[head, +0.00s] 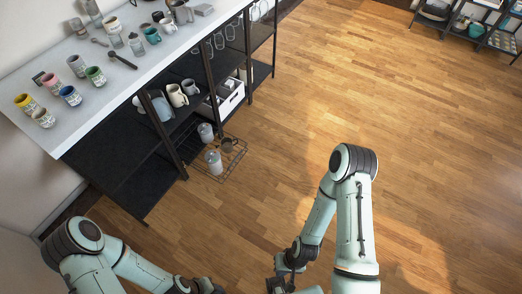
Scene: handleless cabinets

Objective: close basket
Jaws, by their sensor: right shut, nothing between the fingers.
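The basket (236,166) is a dark wire frame at floor level, under the black shelving unit at the left. It sticks out past the front of the unit over the wooden floor. Two pale jars stand in it or at its edge, a nearer jar (214,162) and a farther jar (205,132), with a dark mug (228,145) beside them. My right gripper (280,287) is at the bottom edge, partly cut off, shut and empty, well apart from the basket. My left gripper (208,288) is barely in the picture at the bottom edge; its fingers cannot be made out.
The white counter (131,82) above holds several cups and utensils. Mugs (177,95) and a white box (229,99) are on the shelves below. The wooden floor (400,110) to the right is clear. Another shelf (473,27) stands at the far right.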

